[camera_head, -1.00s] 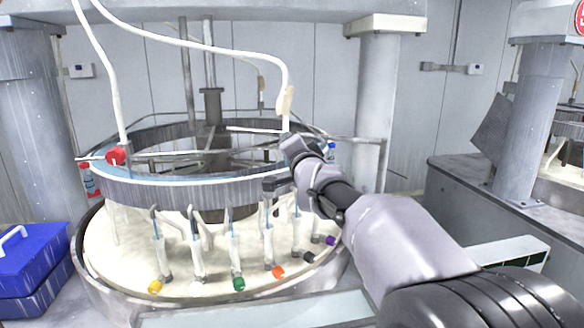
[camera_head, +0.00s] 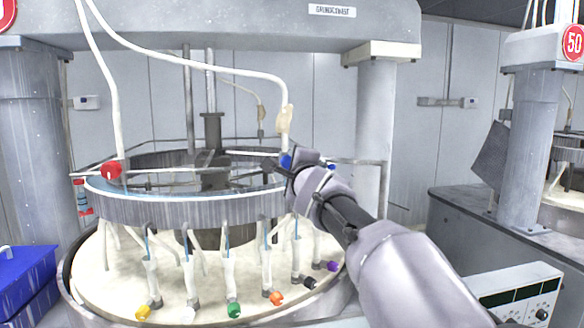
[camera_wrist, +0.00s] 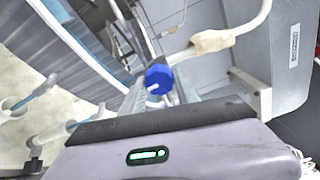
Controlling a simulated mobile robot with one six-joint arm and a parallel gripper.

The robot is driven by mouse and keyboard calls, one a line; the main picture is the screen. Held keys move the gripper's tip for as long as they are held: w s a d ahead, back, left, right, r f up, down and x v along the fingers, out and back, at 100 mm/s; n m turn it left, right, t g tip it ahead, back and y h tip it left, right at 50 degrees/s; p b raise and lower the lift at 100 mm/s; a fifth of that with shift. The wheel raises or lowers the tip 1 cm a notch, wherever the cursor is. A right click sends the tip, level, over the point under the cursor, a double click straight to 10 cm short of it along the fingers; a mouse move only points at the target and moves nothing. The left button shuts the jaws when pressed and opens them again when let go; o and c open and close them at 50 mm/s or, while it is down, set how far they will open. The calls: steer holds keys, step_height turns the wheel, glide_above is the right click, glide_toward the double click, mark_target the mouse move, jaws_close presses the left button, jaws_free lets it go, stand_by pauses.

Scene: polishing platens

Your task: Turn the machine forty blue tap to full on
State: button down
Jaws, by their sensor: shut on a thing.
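The blue tap (camera_head: 286,160) is at the lower end of the right white hose, above the right side of the ring-shaped tank. In the wrist view the blue tap (camera_wrist: 159,78) is a round blue knob with a pale mark, between my fingers. My gripper (camera_head: 291,172) reaches it from the lower right and is shut on it. In the head view my gripper hides part of the tap. I cannot read how far it is turned.
A red tap (camera_head: 112,169) sits at the tank's left, under the other hose. Several coloured taps, such as a green one (camera_head: 234,310), line the platen below. A blue box (camera_head: 25,275) stands at left, a control panel (camera_head: 520,290) at right.

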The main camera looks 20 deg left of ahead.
steer(key=shift+m, duration=0.3)
stand_by(0.4)
steer(key=c, duration=0.9)
jaws_free()
steer(key=b+v, duration=0.6)
steer(key=v, duration=1.1)
steer(key=shift+s, duration=0.2)
